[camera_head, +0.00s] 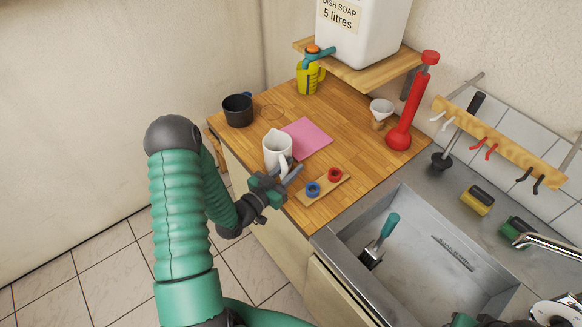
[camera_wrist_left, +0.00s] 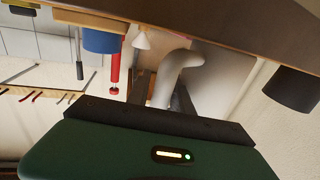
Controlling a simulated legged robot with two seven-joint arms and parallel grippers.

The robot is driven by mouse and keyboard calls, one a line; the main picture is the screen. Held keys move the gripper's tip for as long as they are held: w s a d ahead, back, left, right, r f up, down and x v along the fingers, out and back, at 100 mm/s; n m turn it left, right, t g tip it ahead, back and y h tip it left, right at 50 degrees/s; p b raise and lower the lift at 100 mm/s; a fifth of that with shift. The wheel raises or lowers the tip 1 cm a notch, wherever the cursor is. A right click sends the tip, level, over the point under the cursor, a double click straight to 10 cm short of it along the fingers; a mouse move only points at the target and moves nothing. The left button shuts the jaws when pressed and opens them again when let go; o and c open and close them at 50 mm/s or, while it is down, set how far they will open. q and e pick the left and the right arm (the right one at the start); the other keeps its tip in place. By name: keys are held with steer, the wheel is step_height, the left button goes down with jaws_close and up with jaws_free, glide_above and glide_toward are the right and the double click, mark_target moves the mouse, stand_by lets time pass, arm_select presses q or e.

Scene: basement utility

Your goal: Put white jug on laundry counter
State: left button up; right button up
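The white jug (camera_head: 276,148) stands upright near the front edge of the wooden counter (camera_head: 345,112), beside a pink cloth. Its handle faces my left gripper (camera_head: 286,170). The left gripper is open at the handle, with a finger on each side. In the left wrist view, the white curved handle (camera_wrist_left: 172,75) shows between the two dark fingers (camera_wrist_left: 160,95); firm contact cannot be made out. Only a small part of my right arm shows at the bottom edge of the head view, and its fingers cannot be made out.
A metal sink (camera_head: 425,250) with a brush lies right.

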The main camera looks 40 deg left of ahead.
arm_select(q)
steer(key=shift+o, duration=1.1)
steer(key=shift+d, duration=0.15)
steer(key=shift+d+r, duration=0.1)
steer(key=shift+d, duration=0.1)
arm_select(e)
steer(key=shift+d, duration=0.35)
